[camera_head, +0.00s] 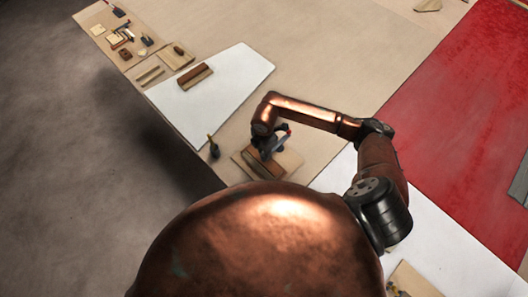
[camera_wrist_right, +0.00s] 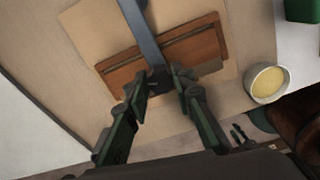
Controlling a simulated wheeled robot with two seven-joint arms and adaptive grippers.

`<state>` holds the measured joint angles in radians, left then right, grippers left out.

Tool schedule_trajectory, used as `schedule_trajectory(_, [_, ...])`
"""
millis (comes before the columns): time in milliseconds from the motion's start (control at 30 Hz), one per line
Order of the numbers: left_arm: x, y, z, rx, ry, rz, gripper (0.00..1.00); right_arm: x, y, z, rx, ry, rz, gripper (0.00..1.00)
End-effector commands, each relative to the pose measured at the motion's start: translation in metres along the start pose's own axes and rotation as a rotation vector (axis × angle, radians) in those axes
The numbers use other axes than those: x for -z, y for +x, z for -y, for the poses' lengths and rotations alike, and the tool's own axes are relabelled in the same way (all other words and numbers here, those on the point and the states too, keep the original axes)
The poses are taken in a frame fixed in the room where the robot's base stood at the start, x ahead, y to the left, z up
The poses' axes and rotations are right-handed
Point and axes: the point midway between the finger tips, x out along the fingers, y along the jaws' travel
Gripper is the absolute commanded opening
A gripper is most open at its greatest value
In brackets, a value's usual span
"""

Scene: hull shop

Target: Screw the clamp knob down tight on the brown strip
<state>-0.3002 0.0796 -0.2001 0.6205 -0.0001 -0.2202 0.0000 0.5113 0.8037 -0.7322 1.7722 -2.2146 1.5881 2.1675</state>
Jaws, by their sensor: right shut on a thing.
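The brown strip (camera_wrist_right: 205,47) lies on a pale wooden board (camera_wrist_right: 85,20) in the wrist view, with a dark groove along its length. It also shows in the head view (camera_head: 256,166), partly hidden by my right gripper. A blue-grey clamp bar (camera_wrist_right: 141,22) crosses over the strip. Its dark knob end (camera_wrist_right: 157,88) sits between my right fingertips at the strip's near edge. My right gripper (camera_wrist_right: 161,84) is shut on the clamp knob; the fingers hide part of it. Whether the clamp presses on the strip cannot be told. My left gripper is not in view.
A bowl with yellow contents (camera_wrist_right: 267,80) stands right of the board, with a green object (camera_wrist_right: 302,9) beyond. In the head view a dark pot with a handle (camera_head: 214,149) stands left of the board. Another brown block (camera_head: 195,77) lies on a white panel (camera_head: 225,85).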

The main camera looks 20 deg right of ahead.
Motion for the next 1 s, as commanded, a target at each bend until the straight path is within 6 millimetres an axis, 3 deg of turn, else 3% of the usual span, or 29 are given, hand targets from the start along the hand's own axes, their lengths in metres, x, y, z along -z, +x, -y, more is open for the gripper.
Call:
schedule_trajectory(300, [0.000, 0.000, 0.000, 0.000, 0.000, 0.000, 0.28, 0.000, 0.000, 0.000, 0.000, -0.001, 0.000, 0.40])
schedule_trajectory(633, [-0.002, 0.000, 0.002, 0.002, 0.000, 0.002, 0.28, 0.000, -0.005, -0.001, -0.002, -0.002, 0.000, 0.40])
schedule_trajectory(767, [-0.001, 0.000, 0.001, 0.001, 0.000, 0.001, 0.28, -0.001, -0.022, -0.001, -0.003, -0.002, 0.001, 0.40])
schedule_trajectory(1000, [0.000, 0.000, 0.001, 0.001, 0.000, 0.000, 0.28, 0.000, -0.073, -0.001, -0.004, -0.004, 0.002, 0.40])
